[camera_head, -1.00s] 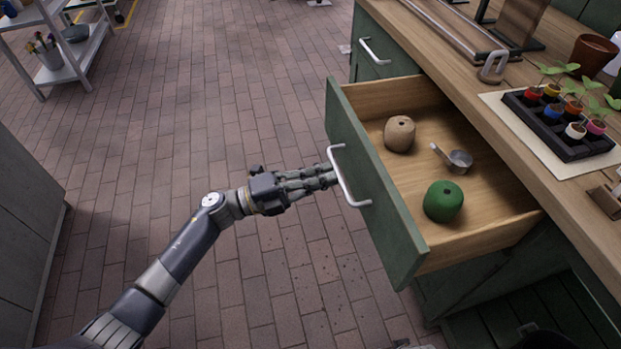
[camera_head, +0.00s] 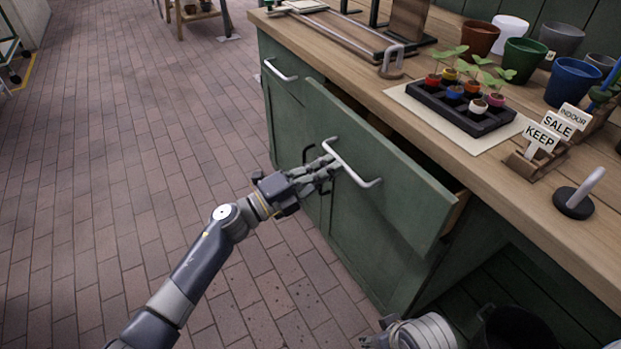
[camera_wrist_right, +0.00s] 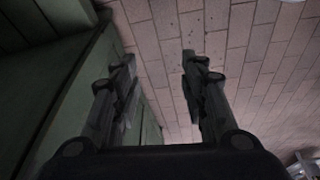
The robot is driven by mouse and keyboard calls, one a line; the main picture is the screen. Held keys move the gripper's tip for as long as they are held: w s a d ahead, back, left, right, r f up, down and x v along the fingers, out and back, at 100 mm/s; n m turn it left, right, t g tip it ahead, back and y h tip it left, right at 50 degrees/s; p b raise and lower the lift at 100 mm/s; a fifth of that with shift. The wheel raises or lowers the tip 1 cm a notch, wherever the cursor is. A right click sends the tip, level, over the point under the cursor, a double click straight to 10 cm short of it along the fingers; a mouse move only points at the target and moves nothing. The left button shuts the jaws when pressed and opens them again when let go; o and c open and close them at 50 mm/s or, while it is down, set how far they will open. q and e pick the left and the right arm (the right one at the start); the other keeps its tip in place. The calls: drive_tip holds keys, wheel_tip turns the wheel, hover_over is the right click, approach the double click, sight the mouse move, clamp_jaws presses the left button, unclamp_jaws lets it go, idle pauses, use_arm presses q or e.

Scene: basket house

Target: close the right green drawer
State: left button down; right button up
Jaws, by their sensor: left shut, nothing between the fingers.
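My right gripper (camera_wrist_right: 160,62) is open and empty in the right wrist view, low beside the green cabinet, above the brick floor.
The wooden counter (camera_head: 560,215) above holds a black seedling tray (camera_head: 460,108), pots, small signs (camera_head: 541,137) and a black-based handle (camera_head: 575,202). Another drawer with a silver handle (camera_head: 281,70) is at the left. A dark bucket (camera_head: 515,330) stands low at the right. The brick floor (camera_head: 130,170) at left is clear.

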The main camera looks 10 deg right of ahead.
sight(354, 155)
use_arm(q)
drive_tip(key=shift+w+d+f+b, duration=0.1)
drive_tip(key=shift+w+d+b, duration=0.15)
drive_tip(key=shift+d, duration=0.35)
drive_tip(key=shift+w+d+b, duration=0.15)
drive_tip(key=shift+d+b, duration=0.05)
drive_tip(key=shift+d, duration=0.35)
drive_tip(key=shift+b+x, duration=0.45)
drive_tip(key=shift+x, duration=0.45)
drive_tip(key=shift+w+d+f+b, duration=0.1)
drive_tip(key=shift+w+d+b, duration=0.1)
drive_tip(key=shift+d, duration=0.3)
drive_tip(key=shift+w+d+b, duration=0.1)
drive_tip(key=shift+d+b, duration=0.1)
drive_tip(key=shift+d, duration=0.25)
drive_tip(key=shift+w+d, duration=0.1)
drive_tip(key=shift+d, duration=0.15)
use_arm(e)
drive_tip(key=shift+w+a+r+t, duration=0.2)
drive_tip(key=shift+w+r+t, duration=0.15)
drive_tip(key=shift+r, duration=0.2)
drive_tip(key=shift+w+a+r+t, duration=0.15)
drive_tip(key=shift+w+r+t, duration=0.2)
drive_tip(key=shift+r, duration=0.15)
use_arm(q)
drive_tip(key=shift+r, duration=0.25)
use_arm(e)
drive_tip(key=shift+s, duration=0.1)
